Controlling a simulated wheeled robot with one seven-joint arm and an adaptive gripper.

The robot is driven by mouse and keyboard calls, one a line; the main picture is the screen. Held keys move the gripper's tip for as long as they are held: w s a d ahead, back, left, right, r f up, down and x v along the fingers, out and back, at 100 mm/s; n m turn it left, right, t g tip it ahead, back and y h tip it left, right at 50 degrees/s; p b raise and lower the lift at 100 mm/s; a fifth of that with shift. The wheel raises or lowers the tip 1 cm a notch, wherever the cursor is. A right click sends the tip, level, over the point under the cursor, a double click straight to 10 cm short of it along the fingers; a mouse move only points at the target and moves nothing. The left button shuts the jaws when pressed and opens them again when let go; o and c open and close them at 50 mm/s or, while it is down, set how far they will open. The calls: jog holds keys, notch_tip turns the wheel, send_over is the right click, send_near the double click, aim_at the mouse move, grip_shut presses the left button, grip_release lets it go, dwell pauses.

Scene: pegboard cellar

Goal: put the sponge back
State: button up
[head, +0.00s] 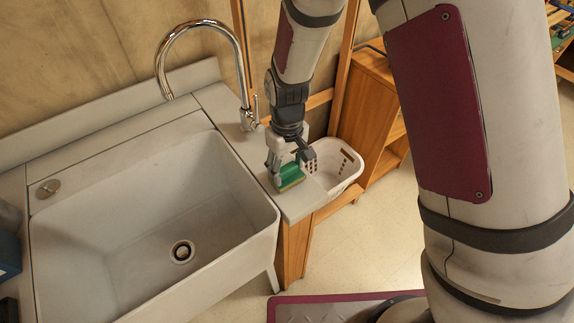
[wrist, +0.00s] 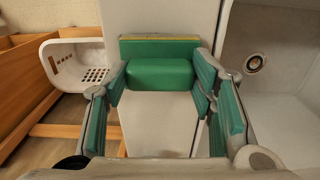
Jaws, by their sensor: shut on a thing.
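The green sponge (head: 290,177) has a thin yellow edge and is at the strip of counter right of the sink. It also shows in the wrist view (wrist: 158,73), between the fingers. My gripper (head: 289,168) points down over the counter and is shut on the sponge from its two sides. In the wrist view my gripper (wrist: 160,82) shows green pads on its fingers, touching the sponge's ends. I cannot tell whether the sponge rests on the counter or is just above it. The gripper hides part of the sponge in the head view.
The white sink (head: 120,235) is left of the gripper, with a tall chrome faucet (head: 203,27) behind it. A white basket (head: 345,172) stands just right of the counter edge. A wooden cabinet (head: 367,110) is behind it. Open floor lies at the front right.

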aim_at(287, 168)
jog(key=shift+f, duration=0.1)
jog(key=o, duration=1.4)
notch_tip(287, 168, up, 12)
jog(key=s+d+r+m+t, duration=0.25)
jog(key=s+d+r, duration=0.25)
jog(key=d+r, duration=0.6)
jog(key=s+d+r+m+t, duration=0.1)
jog(key=s+d+r, duration=0.1)
jog(key=s, duration=0.2)
jog(key=s+d+r+m+t, duration=0.1)
jog(key=s+d+r+m, duration=0.1)
jog(key=s, duration=0.2)
jog(key=s+d+r+m+t, duration=0.1)
jog(key=s+d+r, duration=0.2)
jog(key=s, duration=0.2)
